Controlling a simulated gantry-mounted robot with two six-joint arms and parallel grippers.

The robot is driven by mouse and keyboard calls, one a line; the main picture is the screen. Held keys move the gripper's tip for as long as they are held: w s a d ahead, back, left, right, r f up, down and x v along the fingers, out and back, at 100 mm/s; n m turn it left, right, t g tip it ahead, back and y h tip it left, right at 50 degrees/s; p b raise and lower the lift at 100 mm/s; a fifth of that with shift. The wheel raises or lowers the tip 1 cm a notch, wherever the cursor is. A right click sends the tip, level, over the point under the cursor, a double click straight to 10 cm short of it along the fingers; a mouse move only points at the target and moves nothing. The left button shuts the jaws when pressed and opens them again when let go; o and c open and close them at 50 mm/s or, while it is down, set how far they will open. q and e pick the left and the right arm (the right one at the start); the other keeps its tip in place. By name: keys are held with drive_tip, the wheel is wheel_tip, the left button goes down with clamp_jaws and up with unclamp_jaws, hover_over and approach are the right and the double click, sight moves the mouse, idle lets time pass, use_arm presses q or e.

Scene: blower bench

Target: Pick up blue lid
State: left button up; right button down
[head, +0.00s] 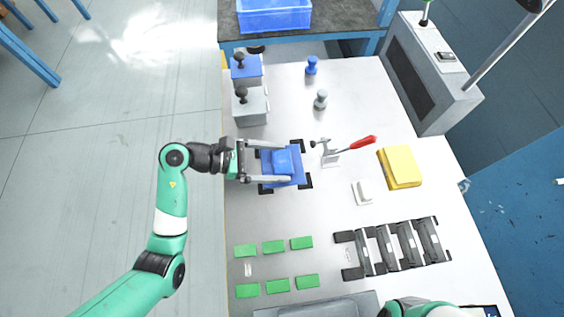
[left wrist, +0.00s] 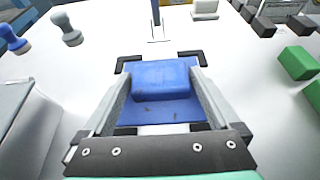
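The blue lid (head: 283,161), a flat plate with a raised block, sits between black corner brackets on the white bench. It also shows in the left wrist view (left wrist: 162,80). My left gripper (head: 286,162) reaches in from the left, its two fingers open on either side of the raised block and over the plate. Narrow gaps seem to show between fingers and block; firm contact cannot be seen. Of my right arm, only a green and white part shows at the bottom edge of the head view; its gripper is out of view.
A red-handled clamp (head: 335,152) stands just right of the lid. Two boxes with black knobs, one blue (head: 246,70) and one grey (head: 250,108), stand behind. A yellow block (head: 399,167) lies at right. Green blocks (head: 274,247) and a black rack (head: 395,246) lie in front.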

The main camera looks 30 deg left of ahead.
sight(276, 164)
use_arm(q)
drive_tip(key=c, duration=1)
drive_tip(key=shift+o, duration=0.2)
drive_tip(key=r+p, duration=0.2)
drive_tip(key=r, duration=0.1)
drive_tip(key=r+p, duration=0.1)
drive_tip(key=shift+s+d+r, duration=0.1)
drive_tip(key=shift+s+r, duration=0.15)
drive_tip(key=s+d+r+p, duration=0.2)
drive_tip(key=s+r+p, duration=0.1)
drive_tip(key=s, duration=0.3)
drive_tip(key=s+d+r+p, duration=0.3)
drive_tip(key=s+r+p, duration=0.1)
drive_tip(key=s+r, duration=0.1)
drive_tip(key=shift+s+d+r, duration=0.25)
drive_tip(key=shift+s+d, duration=0.05)
drive_tip(key=shift+s, duration=0.35)
